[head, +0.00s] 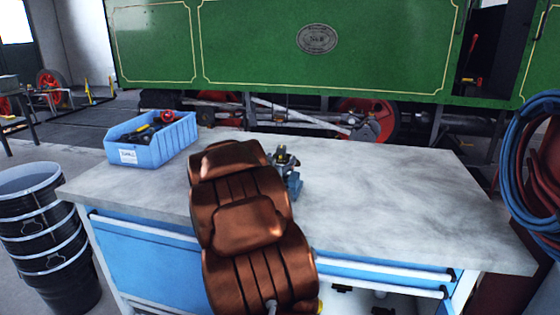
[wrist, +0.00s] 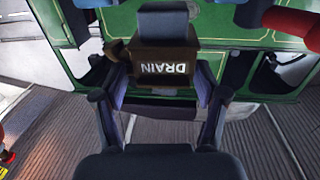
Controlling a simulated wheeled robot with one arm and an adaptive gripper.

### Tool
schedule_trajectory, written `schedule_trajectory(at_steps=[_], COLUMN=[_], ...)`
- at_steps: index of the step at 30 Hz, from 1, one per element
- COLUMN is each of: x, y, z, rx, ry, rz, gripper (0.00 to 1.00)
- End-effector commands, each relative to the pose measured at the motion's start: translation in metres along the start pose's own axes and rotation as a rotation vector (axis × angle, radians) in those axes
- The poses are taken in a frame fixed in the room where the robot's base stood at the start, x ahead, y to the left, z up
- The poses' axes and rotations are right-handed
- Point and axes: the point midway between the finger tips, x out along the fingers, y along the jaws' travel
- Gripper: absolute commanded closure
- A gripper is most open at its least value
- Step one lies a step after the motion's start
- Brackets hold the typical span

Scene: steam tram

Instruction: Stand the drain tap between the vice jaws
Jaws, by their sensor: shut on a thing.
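The drain tap (wrist: 150,55) is a brown block in the wrist view, with a white "DRAIN" label that reads upside down there. My gripper (wrist: 160,82) is shut on it, one finger at each side. A dark block (wrist: 163,20) shows beyond it; I cannot tell whether it belongs to the tap. In the head view a small blue vice (head: 294,186) stands on the workbench, partly hidden by my copper-coloured arm. Dark parts show at its top, but I cannot tell the tap, gripper and jaws apart there, nor whether the tap touches the jaws.
The grey workbench top (head: 400,195) is clear to the right of the vice. A blue bin (head: 165,146) with tools stands at its back left. Stacked black buckets (head: 42,240) stand left of the bench. Blue hoses (head: 512,150) hang at right. A green tram (head: 260,45) stands behind.

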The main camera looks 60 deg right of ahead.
Motion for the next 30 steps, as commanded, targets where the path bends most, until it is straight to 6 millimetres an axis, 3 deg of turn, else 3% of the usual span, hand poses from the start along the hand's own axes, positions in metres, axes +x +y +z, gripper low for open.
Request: schedule_trajectory(at_steps=[30], x=[0.000], y=[0.000], z=[0.009], rx=[0.001], ry=[0.005], rz=[0.000], gripper=[0.90])
